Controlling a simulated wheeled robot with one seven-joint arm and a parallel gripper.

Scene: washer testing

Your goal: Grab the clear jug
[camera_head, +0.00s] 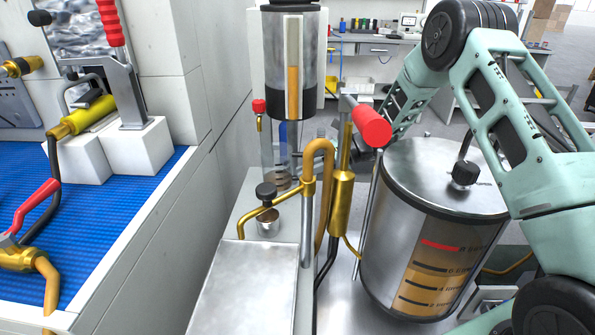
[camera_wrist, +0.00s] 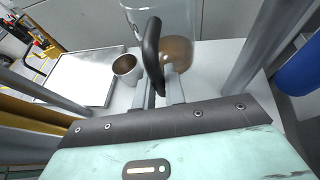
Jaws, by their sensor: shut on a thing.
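The clear jug (camera_wrist: 180,22) stands on the white surface in the wrist view, with its black handle (camera_wrist: 152,50) facing me. Brown liquid or tint shows low in it. In the head view the jug (camera_head: 281,160) is partly hidden behind brass pipes, below a mounted cylinder. My gripper (camera_wrist: 160,88) is shut on the jug's handle, one finger on each side of it. In the head view my gripper is mostly hidden behind a red-handled valve and pipework.
A small metal cup (camera_wrist: 127,70) stands left of the jug, beside a flat metal plate (camera_head: 243,288). A large steel tank (camera_head: 400,215) and a red-handled valve (camera_head: 372,127) stand close to my arm. Grey posts (camera_wrist: 262,45) flank the wrist view.

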